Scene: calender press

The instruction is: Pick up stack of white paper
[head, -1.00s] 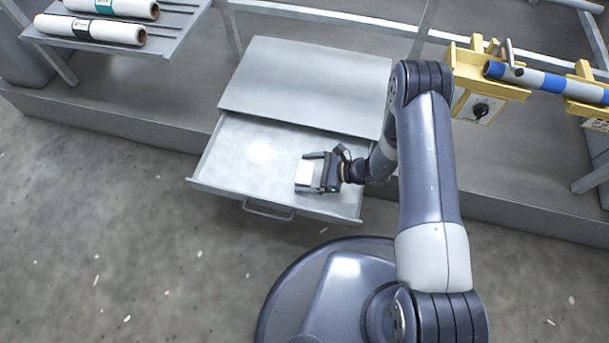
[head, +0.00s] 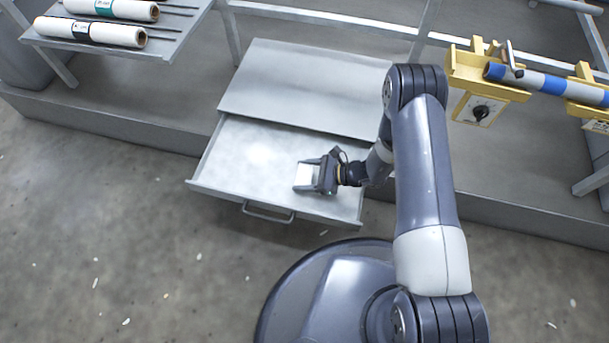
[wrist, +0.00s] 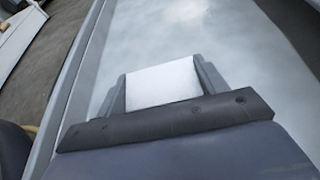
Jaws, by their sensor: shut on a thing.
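The stack of white paper (head: 304,175) is between the fingers of my gripper (head: 307,175), over the right part of the open drawer (head: 240,165). In the wrist view the white stack (wrist: 162,83) fills the space between the two grey fingers of my gripper (wrist: 162,80). The fingers are shut on its two sides. Its lower part is hidden behind the dark gripper body. I cannot tell whether the stack touches the drawer floor.
The drawer's front wall has a handle (head: 268,212); a flat metal top (head: 305,90) covers its back. White rolls (head: 90,32) lie on a rack at upper left. A blue-and-white roller (head: 545,80) sits in yellow brackets at upper right. The rest of the drawer looks empty.

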